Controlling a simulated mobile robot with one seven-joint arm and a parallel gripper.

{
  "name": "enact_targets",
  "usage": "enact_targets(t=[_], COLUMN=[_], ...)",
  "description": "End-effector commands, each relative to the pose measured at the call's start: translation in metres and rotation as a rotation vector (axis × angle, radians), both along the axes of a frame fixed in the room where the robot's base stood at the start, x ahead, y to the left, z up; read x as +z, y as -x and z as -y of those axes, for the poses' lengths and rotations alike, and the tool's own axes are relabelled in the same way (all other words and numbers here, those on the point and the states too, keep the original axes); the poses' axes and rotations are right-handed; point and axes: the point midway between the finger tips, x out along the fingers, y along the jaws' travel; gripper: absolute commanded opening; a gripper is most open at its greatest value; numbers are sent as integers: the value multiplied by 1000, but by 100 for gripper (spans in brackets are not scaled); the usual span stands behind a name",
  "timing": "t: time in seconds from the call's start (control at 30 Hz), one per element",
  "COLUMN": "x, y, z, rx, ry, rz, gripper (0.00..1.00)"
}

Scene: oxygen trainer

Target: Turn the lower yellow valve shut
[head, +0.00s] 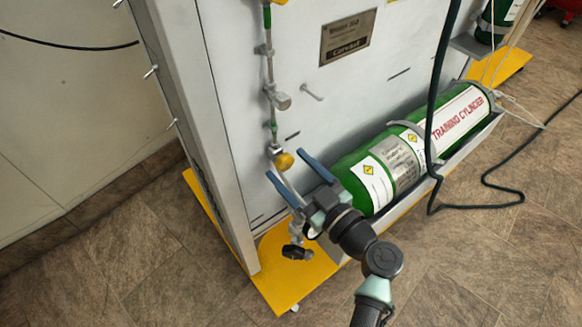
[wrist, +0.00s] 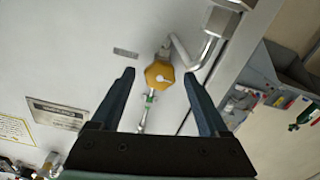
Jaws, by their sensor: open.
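The lower yellow valve (head: 284,161) is a small yellow knob low on the pipe of the grey panel. In the wrist view the yellow valve (wrist: 159,75) is a faceted knob with a pale centre mark, seen between and a little beyond the fingertips. My gripper (head: 287,165) is open, its two blue fingers pointing at the panel on either side of the knob. In the wrist view my gripper (wrist: 160,74) shows a gap on both sides of the knob, and neither finger appears to touch it.
A green training cylinder (head: 462,112) lies along the panel's base, right of my gripper. A yellow base plate (head: 285,275) lies below. A dark hose (head: 436,110) hangs at the right. A metal pipe (wrist: 180,52) runs close to the knob. The floor at the left is clear.

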Motion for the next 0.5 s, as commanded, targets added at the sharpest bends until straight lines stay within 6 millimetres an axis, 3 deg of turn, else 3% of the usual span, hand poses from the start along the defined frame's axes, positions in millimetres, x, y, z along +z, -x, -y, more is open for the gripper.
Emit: enact_targets(t=[0.33,0.5], x=[0,0], y=[-4,-4], z=[-3,-3], rx=[0,0], ry=[0,0], rz=[0,0], gripper=[78,49])
